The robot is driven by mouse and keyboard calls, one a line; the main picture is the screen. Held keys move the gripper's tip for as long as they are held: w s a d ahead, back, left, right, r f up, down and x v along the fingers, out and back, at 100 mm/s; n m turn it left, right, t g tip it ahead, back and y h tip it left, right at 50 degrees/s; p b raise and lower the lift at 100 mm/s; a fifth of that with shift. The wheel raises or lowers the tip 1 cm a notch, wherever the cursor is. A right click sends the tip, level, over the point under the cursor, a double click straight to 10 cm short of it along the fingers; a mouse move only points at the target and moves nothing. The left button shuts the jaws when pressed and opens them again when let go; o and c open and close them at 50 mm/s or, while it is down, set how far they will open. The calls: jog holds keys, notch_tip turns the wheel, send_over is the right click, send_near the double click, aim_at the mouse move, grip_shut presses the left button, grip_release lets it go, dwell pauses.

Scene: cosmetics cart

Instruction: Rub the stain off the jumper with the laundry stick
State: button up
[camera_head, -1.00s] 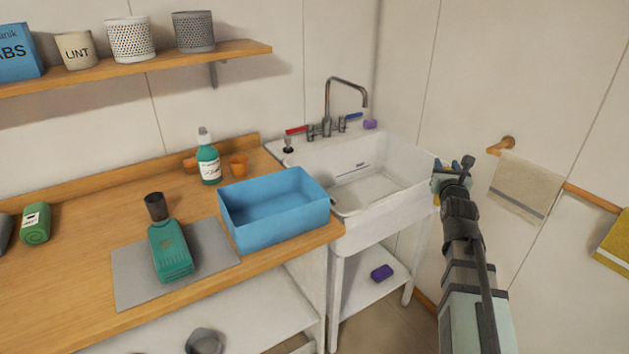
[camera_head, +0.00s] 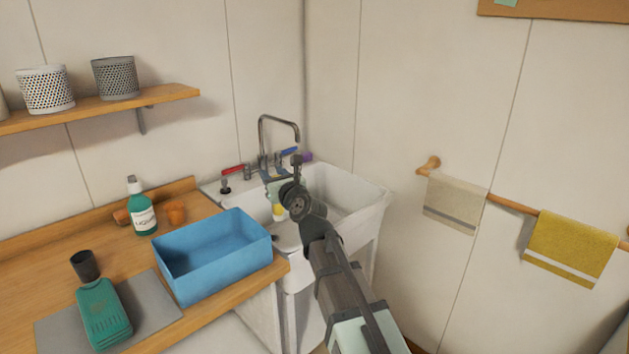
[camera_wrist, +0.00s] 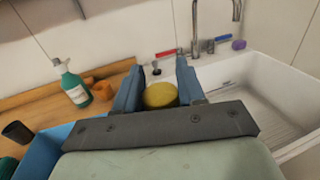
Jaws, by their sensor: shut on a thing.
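My gripper (camera_head: 274,185) is over the sink's near left part, beside the blue bin. It is shut on a yellow, round-ended thing, which looks like the laundry stick (camera_wrist: 160,95). In the wrist view its yellow end shows between the two blue fingers. In the head view a small yellow part (camera_head: 278,210) shows below the fingers; the rest is hidden by my gripper.
The white sink (camera_head: 365,200) has a tap (camera_head: 279,125) behind it. Towels (camera_head: 453,204) hang on the right wall.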

jog(key=s+a+r+n+g+y, duration=0.1)
jog(key=s+a+n+g+y, duration=0.2)
jog(key=s+a, duration=0.5)
jog(key=s+a+r+n+g+y, duration=0.1)
jog(key=s+a+n+g+y, duration=0.25)
jog(key=a, duration=0.85)
jog(key=s+a+r+n+g+y, duration=0.1)
jog(key=s+a+n+g, duration=0.3)
jog(key=s+a, duration=0.5)
jog(key=s+a+n+g+y, duration=0.2)
jog(key=s+a+g, duration=0.35)
jog(key=s, duration=0.55)
jog(key=shift+w+a+f, duration=1.7)
jog(key=shift+a+f, duration=0.1)
jog(key=shift+f, duration=2)
jog(key=s+d, duration=0.3)
notch_tip(320, 180, up, 8)
jog(key=shift+d+m+h, duration=0.1)
jog(key=shift+m+h, duration=0.15)
